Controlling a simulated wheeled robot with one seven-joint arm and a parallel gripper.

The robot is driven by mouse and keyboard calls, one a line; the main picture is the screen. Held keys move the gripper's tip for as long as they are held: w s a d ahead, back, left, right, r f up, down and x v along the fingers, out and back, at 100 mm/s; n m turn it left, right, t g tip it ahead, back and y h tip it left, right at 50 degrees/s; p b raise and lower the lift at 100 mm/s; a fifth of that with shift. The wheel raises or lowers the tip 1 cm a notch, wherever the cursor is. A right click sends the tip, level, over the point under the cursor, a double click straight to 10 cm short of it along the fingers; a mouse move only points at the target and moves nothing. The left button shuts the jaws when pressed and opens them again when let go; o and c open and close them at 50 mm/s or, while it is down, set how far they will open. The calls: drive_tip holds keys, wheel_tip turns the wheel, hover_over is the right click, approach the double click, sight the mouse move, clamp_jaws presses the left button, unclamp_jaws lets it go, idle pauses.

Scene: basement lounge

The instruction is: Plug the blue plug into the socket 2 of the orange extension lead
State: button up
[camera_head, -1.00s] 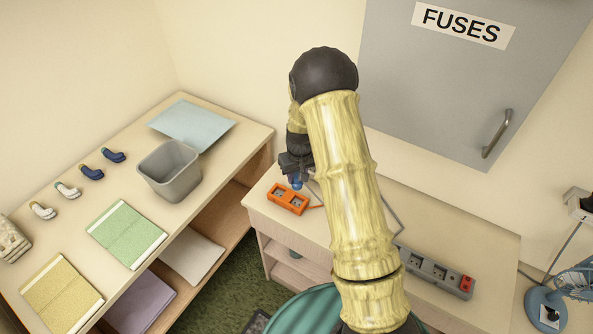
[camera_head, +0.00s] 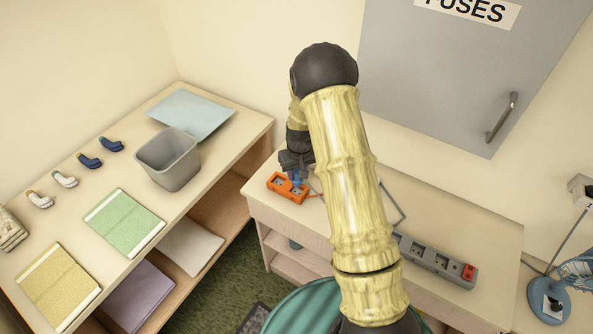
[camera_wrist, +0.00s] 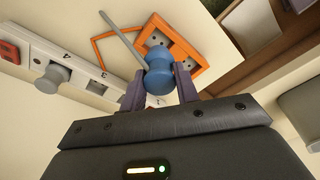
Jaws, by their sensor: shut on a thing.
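My gripper (camera_head: 297,164) is shut on the blue plug (camera_wrist: 158,72), which sits between its two fingers in the wrist view. A grey cable runs up and left from the plug. The orange extension lead (camera_head: 274,183) lies on the small table, and the plug is right at it. In the wrist view the lead (camera_wrist: 196,62) is just beyond the plug, which covers part of its face. One dark socket (camera_wrist: 157,39) shows beside the plug. I cannot tell whether the plug's pins touch or enter a socket, or which number it is.
A grey power strip (camera_head: 437,263) with a red switch lies on the table to the right; a grey plug (camera_wrist: 50,78) sits at it in the wrist view. A grey bin (camera_head: 168,160) stands on the left desk. A blue fan (camera_head: 548,300) is at far right.

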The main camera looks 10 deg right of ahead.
sight(297, 180)
drive_tip(key=shift+w+f+b, duration=0.1)
drive_tip(key=shift+f+b, duration=0.2)
drive_tip(key=shift+f, duration=0.35)
drive_tip(key=shift+d+f+b, duration=0.15)
drive_tip(key=shift+f+b, duration=0.2)
drive_tip(key=shift+f, duration=0.15)
drive_tip(key=shift+a+f+b, duration=0.25)
drive_tip(key=shift+f+b, duration=0.4)
drive_tip(key=shift+f, duration=0.25)
drive_tip(key=shift+d+f+b, duration=0.1)
drive_tip(key=shift+f+b, duration=0.2)
drive_tip(key=shift+f, duration=0.15)
drive_tip(key=o, duration=1.1)
drive_tip(key=shift+r, duration=0.15)
drive_tip(key=r+b, duration=0.1)
drive_tip(key=r, duration=0.4)
drive_tip(key=s+r+b, duration=0.1)
drive_tip(key=r, duration=0.5)
drive_tip(key=s+r+b, duration=0.1)
drive_tip(key=r, duration=0.5)
drive_tip(key=shift+s+d, duration=0.15)
